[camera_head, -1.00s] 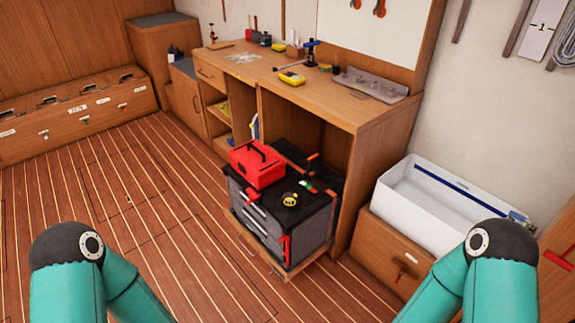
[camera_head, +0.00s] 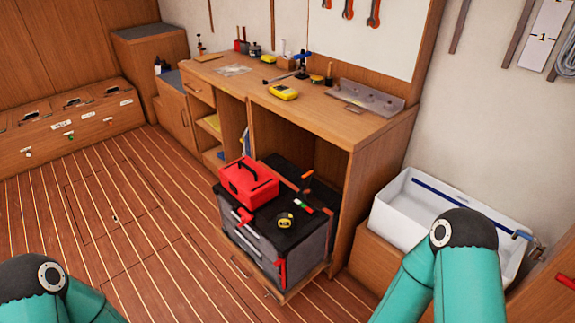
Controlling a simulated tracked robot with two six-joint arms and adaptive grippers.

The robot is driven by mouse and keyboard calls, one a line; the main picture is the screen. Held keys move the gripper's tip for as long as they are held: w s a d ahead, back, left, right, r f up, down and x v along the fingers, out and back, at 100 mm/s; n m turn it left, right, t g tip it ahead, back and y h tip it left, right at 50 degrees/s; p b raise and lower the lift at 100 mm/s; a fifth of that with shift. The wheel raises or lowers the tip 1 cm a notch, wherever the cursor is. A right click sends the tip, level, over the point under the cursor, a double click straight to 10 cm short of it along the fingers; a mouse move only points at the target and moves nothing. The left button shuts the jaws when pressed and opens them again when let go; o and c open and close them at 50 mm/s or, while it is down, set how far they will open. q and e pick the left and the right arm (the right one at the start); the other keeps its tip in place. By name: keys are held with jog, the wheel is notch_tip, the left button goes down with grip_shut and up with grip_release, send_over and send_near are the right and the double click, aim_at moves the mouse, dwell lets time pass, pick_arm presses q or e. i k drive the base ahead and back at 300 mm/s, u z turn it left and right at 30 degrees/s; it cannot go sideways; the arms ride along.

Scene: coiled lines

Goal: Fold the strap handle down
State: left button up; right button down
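A red toolbox (camera_head: 250,187) sits on the black top of a grey drawer cabinet (camera_head: 247,231), in the middle of the view. A dark handle (camera_head: 245,166) shows on its lid. It looks raised at an angle, but it is too small to tell exactly. No other strap handle can be made out. My two grippers are out of view. Only the upper links of my arms show, at the lower left and lower right, well apart from the toolbox.
A yellow-and-black round item (camera_head: 285,221) lies on the cabinet top beside the toolbox. A wooden workbench (camera_head: 345,121) with tools stands behind. A white open bin (camera_head: 393,222) is at the right. The plank floor (camera_head: 150,235) at left is clear.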

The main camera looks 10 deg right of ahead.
aim_at(307, 181)
jog(key=u, duration=0.25)
jog(key=i, duration=1.15)
jog(key=u, duration=0.15)
